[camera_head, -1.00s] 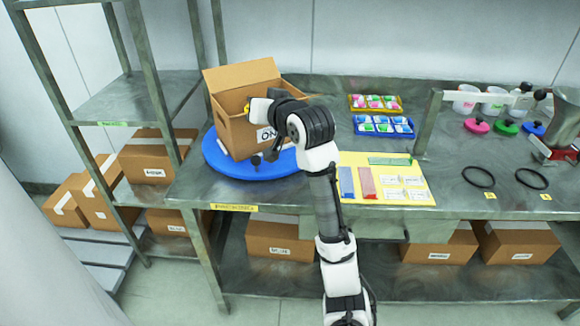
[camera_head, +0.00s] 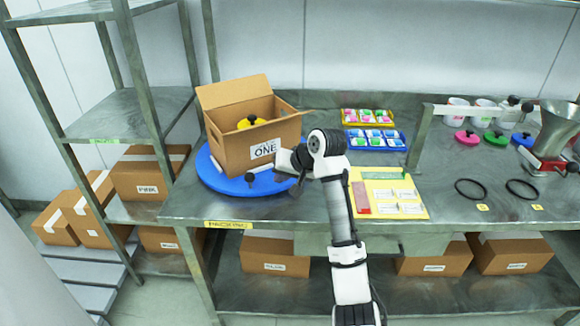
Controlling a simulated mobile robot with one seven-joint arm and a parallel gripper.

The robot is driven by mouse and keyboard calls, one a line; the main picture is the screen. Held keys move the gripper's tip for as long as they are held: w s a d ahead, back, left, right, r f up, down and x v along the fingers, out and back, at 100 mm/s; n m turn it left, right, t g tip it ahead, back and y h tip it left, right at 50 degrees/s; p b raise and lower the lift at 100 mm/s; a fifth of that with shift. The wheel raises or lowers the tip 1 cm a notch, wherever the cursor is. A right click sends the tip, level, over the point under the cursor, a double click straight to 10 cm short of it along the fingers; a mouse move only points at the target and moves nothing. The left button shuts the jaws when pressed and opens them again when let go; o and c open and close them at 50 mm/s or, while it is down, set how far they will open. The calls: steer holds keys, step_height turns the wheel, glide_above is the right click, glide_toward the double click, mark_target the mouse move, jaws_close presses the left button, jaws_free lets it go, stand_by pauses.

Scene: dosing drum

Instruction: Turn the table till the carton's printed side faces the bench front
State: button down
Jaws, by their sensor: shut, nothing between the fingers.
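The open brown carton (camera_head: 236,150) stands on the round blue turntable (camera_head: 215,178) at the left of the bench. Its printed side, with a white label reading "ONE" (camera_head: 265,149), faces the front, angled somewhat to the right. A yellow lid with a black knob (camera_head: 250,121) shows inside the carton. A small black knob (camera_head: 249,177) sits at the turntable's front edge. My gripper (camera_head: 272,169) is shut and empty, low in front of the carton's right part, close to the turntable's front right. Whether it touches either cannot be told.
A yellow mat (camera_head: 412,208) with coloured strips and cards lies right of my arm. Yellow and blue trays (camera_head: 375,146) of small packs stand behind. Black rings (camera_head: 470,189), coloured lids and a metal hopper (camera_head: 556,125) are at the right. A metal shelf (camera_head: 130,110) stands at the left.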

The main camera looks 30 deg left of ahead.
steer(key=shift+x, duration=0.95)
steer(key=shift+s+a+r+p, duration=0.25)
steer(key=shift+s+a+p, duration=0.1)
steer(key=shift+a, duration=0.2)
steer(key=shift+s+a+r+p, duration=0.25)
steer(key=shift+s+a+p, duration=0.1)
steer(key=shift+a, duration=0.2)
steer(key=shift+s+a, duration=0.3)
steer(key=shift+a, duration=0.25)
steer(key=shift+a, duration=0.15)
